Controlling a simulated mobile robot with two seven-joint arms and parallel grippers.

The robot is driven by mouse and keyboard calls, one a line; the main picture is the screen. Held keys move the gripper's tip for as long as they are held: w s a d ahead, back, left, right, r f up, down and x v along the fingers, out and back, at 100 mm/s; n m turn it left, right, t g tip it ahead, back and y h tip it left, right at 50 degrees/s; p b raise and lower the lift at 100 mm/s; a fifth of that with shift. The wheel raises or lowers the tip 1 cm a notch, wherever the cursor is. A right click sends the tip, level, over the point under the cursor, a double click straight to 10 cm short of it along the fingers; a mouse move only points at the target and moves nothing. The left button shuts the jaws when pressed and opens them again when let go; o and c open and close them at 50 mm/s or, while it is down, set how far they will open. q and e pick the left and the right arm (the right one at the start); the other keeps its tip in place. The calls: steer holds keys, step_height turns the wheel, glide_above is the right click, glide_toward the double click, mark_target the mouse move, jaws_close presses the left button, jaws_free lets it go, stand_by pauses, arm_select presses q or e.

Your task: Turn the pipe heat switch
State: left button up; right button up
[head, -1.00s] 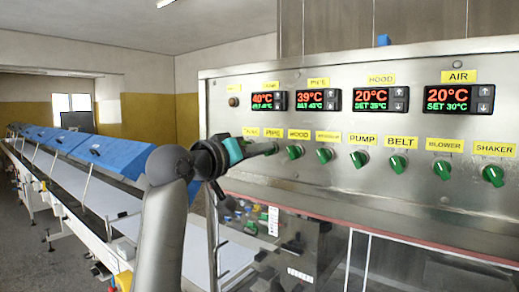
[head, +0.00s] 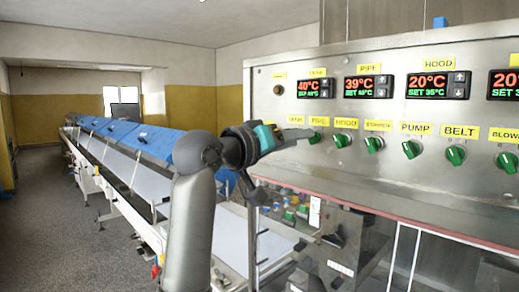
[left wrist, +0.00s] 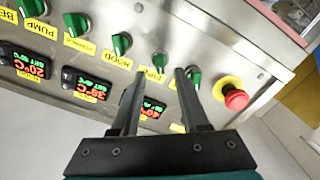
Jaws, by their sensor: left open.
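The pipe switch is a green knob (head: 314,138) below the yellow PIPE label (head: 318,121) on the steel panel. In the head view my left gripper (head: 300,134) is at the panel's left part, close to this knob and partly in front of the switch row. In the left wrist view, which shows the panel upside down, the pipe knob (left wrist: 159,62) appears between the tips of my open left gripper (left wrist: 160,72). The fingers hold nothing, and I cannot tell whether they touch the knob. My right gripper is not in view.
The hood knob (head: 342,140) is close to the right of the pipe knob. In the left wrist view the tank knob (left wrist: 193,76) is beside a fingertip, and a red emergency button (left wrist: 236,98) lies farther right. A long conveyor (head: 150,182) runs along the left.

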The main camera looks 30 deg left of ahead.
arm_select(q)
steer(key=b+v, duration=0.2)
steer(key=v, duration=0.9)
steer(key=shift+s, duration=0.35)
steer(key=shift+a, duration=0.1)
